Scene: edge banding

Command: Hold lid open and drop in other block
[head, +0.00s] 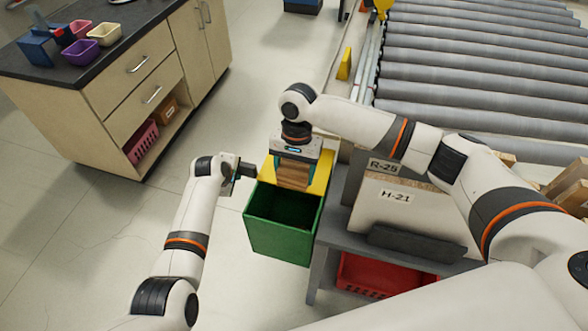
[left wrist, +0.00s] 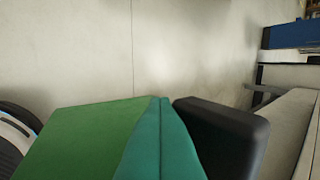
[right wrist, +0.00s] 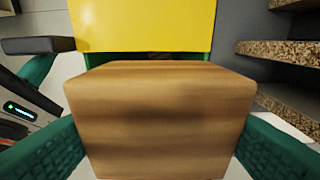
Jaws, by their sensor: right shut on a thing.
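The green bin (head: 280,243) stands left of the grey table, its dark opening facing up. Its yellow lid (head: 322,172) is at the far side of the opening, raised clear of it; the lid also shows in the right wrist view (right wrist: 145,25). My right gripper (head: 293,180) is shut on a wooden block (head: 293,173), in front of the lid, near the far edge of the opening. The block fills the right wrist view (right wrist: 155,120). My left gripper (head: 243,168) is beside the lid's left edge; contact and finger gap are unclear.
The grey table (head: 330,238) to the right bears boards marked R-25 (head: 383,167) and H-21 (head: 395,196), with a red crate (head: 375,275) below. A roller conveyor (head: 480,70) lies behind. A cabinet (head: 120,90) stands at far left. The floor between is clear.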

